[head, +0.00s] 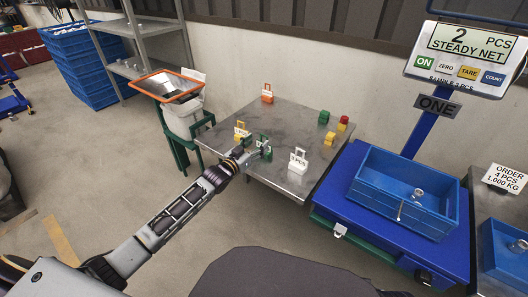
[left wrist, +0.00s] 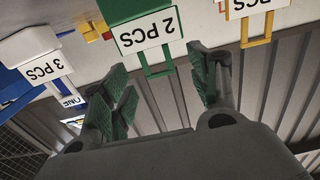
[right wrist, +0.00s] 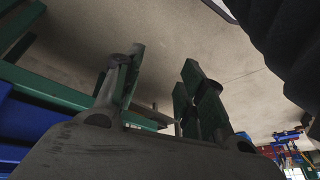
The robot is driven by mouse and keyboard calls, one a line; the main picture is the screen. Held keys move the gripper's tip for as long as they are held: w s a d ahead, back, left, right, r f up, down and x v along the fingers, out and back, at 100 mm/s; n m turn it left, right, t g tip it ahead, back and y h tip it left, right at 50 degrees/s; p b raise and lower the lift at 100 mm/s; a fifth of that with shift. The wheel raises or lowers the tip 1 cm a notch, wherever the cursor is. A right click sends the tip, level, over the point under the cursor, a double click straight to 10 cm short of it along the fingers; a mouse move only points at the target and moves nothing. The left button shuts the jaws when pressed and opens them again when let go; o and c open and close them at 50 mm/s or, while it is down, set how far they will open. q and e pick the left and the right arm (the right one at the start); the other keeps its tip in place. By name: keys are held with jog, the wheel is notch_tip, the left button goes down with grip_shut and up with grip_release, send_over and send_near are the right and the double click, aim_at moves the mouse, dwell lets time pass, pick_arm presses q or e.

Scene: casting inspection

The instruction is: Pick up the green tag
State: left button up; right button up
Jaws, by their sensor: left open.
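The green tag (head: 264,144) stands on the grey metal table near its front edge. In the left wrist view it reads "2 PCS" (left wrist: 146,33) and has a green handle. My left gripper (head: 254,152) is open beside the green tag and partly overlaps it in the head view. In the left wrist view the tag's handle shows between the spread fingers (left wrist: 160,68); I see no grip on it. My right gripper (right wrist: 163,65) is open and empty in the right wrist view, outside the head view.
A yellow tag (head: 241,134) stands left of the green one, a white tag (head: 298,163) right of it, and an orange tag (head: 267,97) farther back. Green, red and yellow blocks (head: 328,137) sit at the table's right. A scale with a blue bin (head: 372,188) stands right.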

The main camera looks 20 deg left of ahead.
pick_arm(q)
jog(key=shift+w+d+b, duration=0.25)
jog(key=shift+w+b, duration=0.1)
jog(key=shift+w, duration=0.25)
jog(key=shift+w+d+r, duration=0.1)
jog(key=shift+w+d, duration=0.2)
jog(key=shift+w, duration=0.25)
jog(key=shift+w+d+b, duration=0.2)
jog(key=shift+w+b, duration=0.3)
jog(key=shift+w, duration=0.05)
jog(key=shift+w+d, duration=0.2)
jog(key=shift+w, duration=0.4)
pick_arm(e)
jog(key=shift+t+y, duration=0.3)
jog(key=f, duration=0.2)
jog(key=a+f, duration=0.1)
jog(key=f, duration=0.2)
jog(key=shift+w+a+f, duration=0.1)
jog(key=shift+w+f, duration=0.05)
jog(key=shift+f, duration=0.1)
jog(key=shift+w+r, duration=0.15)
jog(key=shift+r, duration=0.1)
pick_arm(q)
jog(key=shift+c, duration=0.5)
jog(key=c, duration=0.5)
jog(key=shift+r, duration=0.1)
jog(key=c, duration=0.5)
pick_arm(e)
jog(key=shift+a+r, duration=0.1)
